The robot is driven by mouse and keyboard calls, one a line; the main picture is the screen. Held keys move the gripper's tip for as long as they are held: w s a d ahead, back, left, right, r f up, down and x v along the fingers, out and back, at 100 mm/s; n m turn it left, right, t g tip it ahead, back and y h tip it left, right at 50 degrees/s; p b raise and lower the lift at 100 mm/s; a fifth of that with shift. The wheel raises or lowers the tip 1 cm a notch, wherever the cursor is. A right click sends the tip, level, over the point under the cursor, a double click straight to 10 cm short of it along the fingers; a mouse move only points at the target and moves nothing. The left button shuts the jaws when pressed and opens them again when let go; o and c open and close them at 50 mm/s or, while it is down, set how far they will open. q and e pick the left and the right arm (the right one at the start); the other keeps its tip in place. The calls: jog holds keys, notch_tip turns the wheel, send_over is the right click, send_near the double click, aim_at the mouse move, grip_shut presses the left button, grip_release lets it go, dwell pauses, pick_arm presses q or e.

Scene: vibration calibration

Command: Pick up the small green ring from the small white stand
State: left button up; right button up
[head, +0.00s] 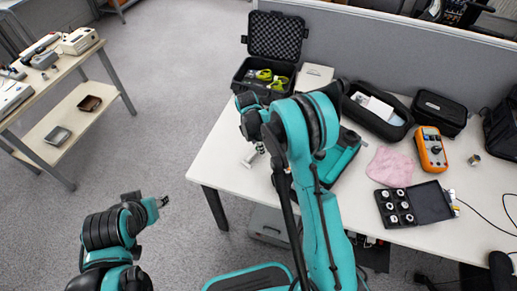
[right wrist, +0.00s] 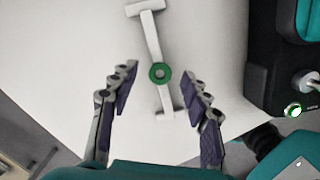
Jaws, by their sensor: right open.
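The small green ring (right wrist: 152,73) sits on the small white stand (right wrist: 152,38), near the middle of the right wrist view. The stand has a long bar with a crosspiece at each end. My right gripper (right wrist: 160,80) is open, with one finger on each side of the ring and stand and gaps between. In the head view part of the stand (head: 250,158) shows on the white table, and the ring cannot be made out. My left gripper (head: 160,200) is over the floor, away from the table; its opening is too small to judge.
On the table (head: 216,165) are an open black case (head: 272,50), a pink cloth (head: 390,167), an orange meter (head: 431,148) and a black box of round pieces (head: 432,203). Another green-rimmed round piece (right wrist: 293,111) shows at right. A grey partition runs behind.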

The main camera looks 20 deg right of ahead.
jog(key=shift+c, duration=0.3)
jog(key=c, duration=0.7)
jog(key=shift+r, duration=0.1)
jog(key=shift+r+p, duration=0.5)
jog(key=shift+p, duration=0.05)
jog(key=r, duration=0.1)
jog(key=r+p, duration=0.1)
jog(key=r, duration=0.1)
jog(key=d+r, duration=0.1)
jog(key=shift+s+r+p, duration=0.2)
jog(key=shift+s+p, duration=0.15)
jog(key=shift+p, duration=0.05)
jog(key=s+d+r+p, duration=0.1)
jog(key=s+d+r, duration=0.1)
jog(key=r, duration=0.1)
jog(key=s+d+r+p, duration=0.2)
jog(key=d+r, duration=0.1)
jog(key=s+d+r+p, duration=0.2)
jog(key=s+r, duration=0.1)
jog(key=r, duration=0.1)
jog(key=shift+d, duration=0.4)
